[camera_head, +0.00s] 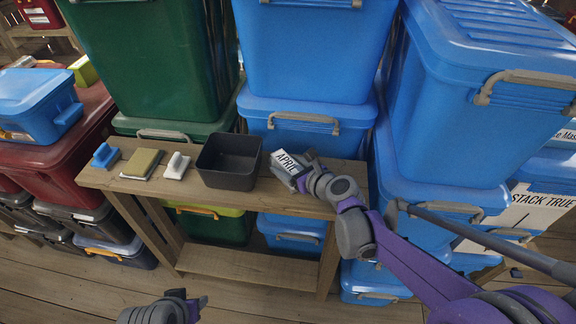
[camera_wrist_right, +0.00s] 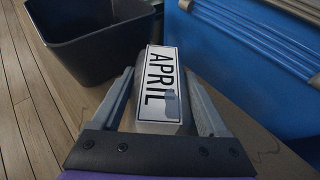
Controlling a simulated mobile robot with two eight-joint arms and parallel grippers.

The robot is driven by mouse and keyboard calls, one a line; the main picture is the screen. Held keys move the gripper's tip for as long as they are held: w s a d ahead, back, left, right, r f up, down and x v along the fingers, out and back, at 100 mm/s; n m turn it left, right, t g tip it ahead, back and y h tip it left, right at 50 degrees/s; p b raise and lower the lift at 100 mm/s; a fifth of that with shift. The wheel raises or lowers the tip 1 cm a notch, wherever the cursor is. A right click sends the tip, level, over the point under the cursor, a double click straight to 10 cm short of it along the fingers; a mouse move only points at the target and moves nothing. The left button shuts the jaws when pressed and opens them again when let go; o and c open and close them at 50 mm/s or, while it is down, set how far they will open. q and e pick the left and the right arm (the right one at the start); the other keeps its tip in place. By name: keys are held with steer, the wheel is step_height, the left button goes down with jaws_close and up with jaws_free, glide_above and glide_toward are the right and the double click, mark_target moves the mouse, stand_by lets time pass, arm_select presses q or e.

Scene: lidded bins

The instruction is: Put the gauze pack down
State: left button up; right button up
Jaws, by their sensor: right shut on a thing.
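The pack in my right gripper (camera_head: 292,178), which I take to be the gauze pack (camera_wrist_right: 165,72), is a pale block with a white label reading APRIL. In the wrist view both fingers of the right gripper (camera_wrist_right: 165,105) close on its sides. It is over the right part of the wooden bench (camera_head: 300,204), just right of an open dark bin (camera_head: 229,182). I cannot tell whether it touches the bench top. My left gripper (camera_head: 188,304) shows partly at the bottom of the head view, away from the bench; its jaws are unclear.
On the bench's left lie a blue brush (camera_head: 105,157), an olive sponge-like block (camera_head: 143,164) and a white brush (camera_head: 176,166). Stacked blue bins (camera_head: 310,125) and a green bin (camera_head: 150,60) stand close behind. More blue bins (camera_head: 440,130) rise close on the right.

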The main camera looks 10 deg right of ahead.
steer(key=shift+f, duration=0.1)
steer(key=o, duration=1.3)
steer(key=shift+o, duration=0.2)
